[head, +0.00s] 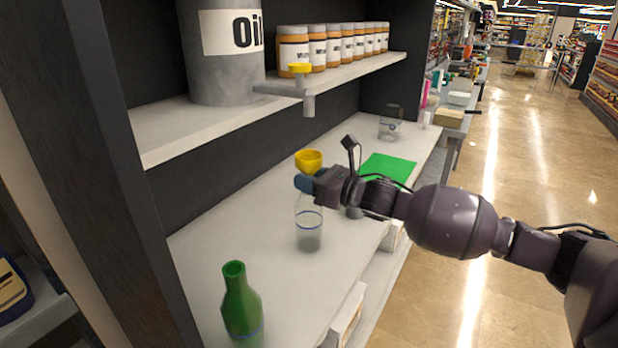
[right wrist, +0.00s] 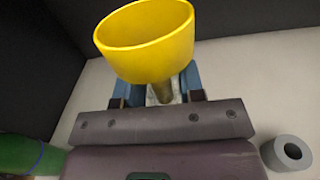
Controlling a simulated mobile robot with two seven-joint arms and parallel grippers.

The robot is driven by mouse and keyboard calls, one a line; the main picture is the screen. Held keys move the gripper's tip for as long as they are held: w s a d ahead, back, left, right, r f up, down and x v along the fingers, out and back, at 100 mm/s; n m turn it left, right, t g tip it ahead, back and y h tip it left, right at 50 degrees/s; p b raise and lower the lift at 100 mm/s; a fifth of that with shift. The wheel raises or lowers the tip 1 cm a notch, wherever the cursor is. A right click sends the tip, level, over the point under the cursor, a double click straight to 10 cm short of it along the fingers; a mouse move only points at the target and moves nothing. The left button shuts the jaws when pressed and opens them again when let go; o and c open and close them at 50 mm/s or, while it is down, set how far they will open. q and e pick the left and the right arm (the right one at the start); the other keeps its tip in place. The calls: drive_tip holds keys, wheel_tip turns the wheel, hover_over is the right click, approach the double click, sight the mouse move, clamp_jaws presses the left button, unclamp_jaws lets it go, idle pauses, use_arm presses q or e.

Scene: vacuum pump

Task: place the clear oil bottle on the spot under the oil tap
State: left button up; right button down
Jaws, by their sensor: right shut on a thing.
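The clear oil bottle (head: 309,232), with a thin blue ring, is upright over the white counter (head: 245,238). I cannot tell whether its base touches the counter. My right gripper (head: 306,183) is shut around its neck. A yellow funnel (head: 308,158) sits above the fingers, its stem at the bottle's mouth. In the right wrist view the funnel (right wrist: 146,42) stands between the blue fingers (right wrist: 164,88) and hides much of the neck. The oil tap (head: 307,98), grey with a yellow top, sticks out from the shelf above, behind the bottle. No marked spot shows under it. My left gripper is out of view.
A green bottle (head: 242,308) stands at the near end of the counter. A green mat (head: 388,167) and a clear container (head: 390,124) lie farther back. The grey oil tank (head: 215,70) and several jars (head: 318,50) fill the shelf. Counter left of the clear bottle is free.

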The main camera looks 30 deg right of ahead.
idle(0.3)
drive_tip(key=c, duration=0.7)
unclamp_jaws()
drive_tip(key=shift+f, duration=0.1)
drive_tip(key=shift+c, duration=0.2)
drive_tip(key=shift+r, duration=0.2)
drive_tip(key=b+v, duration=0.1)
drive_tip(key=v, duration=1.1)
